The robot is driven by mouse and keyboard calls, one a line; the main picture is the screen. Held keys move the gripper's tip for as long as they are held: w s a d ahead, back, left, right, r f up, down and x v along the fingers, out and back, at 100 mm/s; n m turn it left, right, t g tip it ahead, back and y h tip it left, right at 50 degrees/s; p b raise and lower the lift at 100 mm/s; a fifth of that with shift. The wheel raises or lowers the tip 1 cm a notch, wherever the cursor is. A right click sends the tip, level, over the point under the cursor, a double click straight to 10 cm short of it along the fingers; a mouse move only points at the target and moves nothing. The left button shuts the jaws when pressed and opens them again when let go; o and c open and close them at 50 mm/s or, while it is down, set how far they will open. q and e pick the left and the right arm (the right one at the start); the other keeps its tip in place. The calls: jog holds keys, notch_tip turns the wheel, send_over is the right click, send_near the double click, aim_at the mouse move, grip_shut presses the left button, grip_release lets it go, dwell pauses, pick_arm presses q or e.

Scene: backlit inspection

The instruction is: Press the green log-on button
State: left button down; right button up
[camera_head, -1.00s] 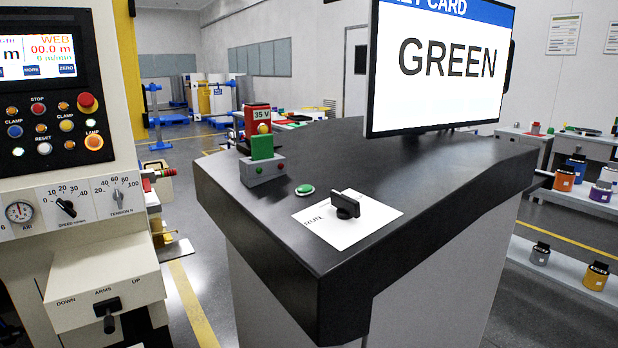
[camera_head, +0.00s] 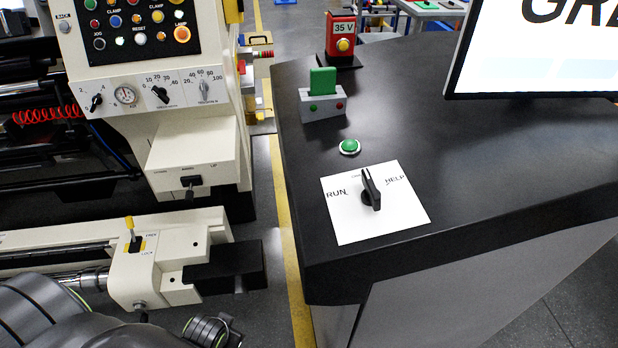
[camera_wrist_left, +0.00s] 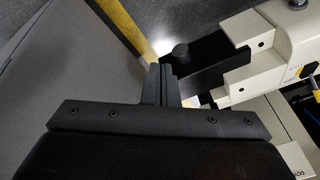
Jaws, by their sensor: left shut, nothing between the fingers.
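The round green button (camera_head: 350,146) sits in a pale ring on the dark sloping console top (camera_head: 420,120), between the card reader and the white switch plate. Nothing covers it in the head view. A green card (camera_head: 322,82) stands upright in the grey reader (camera_head: 322,107). In the left wrist view my left gripper (camera_wrist_left: 161,85) is shut and empty, its two dark fingers together, with no button visible there. In the head view part of my left arm (camera_head: 60,315) shows at the bottom left, well away from the button. My right gripper is not in view.
A black rotary knob (camera_head: 371,190) stands on a white RUN/HELP plate (camera_head: 400,222) near the button. A red 35 V box (camera_head: 341,38) and a monitor (camera_head: 535,60) stand farther back. The cream machine (camera_head: 180,130) is at left, across a narrow floor gap.

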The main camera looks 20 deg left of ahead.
pick_arm(q)
jog(key=w+a+r+m+t+y+p, duration=0.1)
jog(key=w+r+m+t+p, duration=0.3)
jog(key=r, duration=1.2)
jog(key=w+a+r+m+t+y+p, duration=0.15)
jog(key=w+r+t, duration=0.5)
jog(key=r, duration=0.95)
jog(key=w+r+m+t+y+p, duration=0.3)
jog(key=w+r, duration=0.5)
jog(key=r, duration=0.8)
jog(key=d+r+m+t+h+p, duration=0.1)
jog(key=d+r+m+t+h, duration=0.2)
jog(key=d+r+m+h, duration=0.6)
jog(key=d+r+m+t+h+p, duration=0.1)
jog(key=d+r+m+t+h, duration=0.3)
jog(key=r+m+h, duration=0.75)
jog(key=w+d+f+m+g+h, duration=0.1)
jog(key=d+f+m+g+h, duration=0.3)
jog(key=m+g, duration=0.6)
jog(key=w+d+f+m+g, duration=0.1)
jog(key=d+m+g, duration=0.6)
jog(key=m, duration=0.6)
jog(key=w+a+f+m+y, duration=0.3)
jog(key=w+a+f+y, duration=0.1)
jog(key=y, duration=0.4)
jog(key=shift+w+a+f, duration=0.35)
jog(key=shift+a+f, duration=0.25)
jog(key=shift+a, duration=0.35)
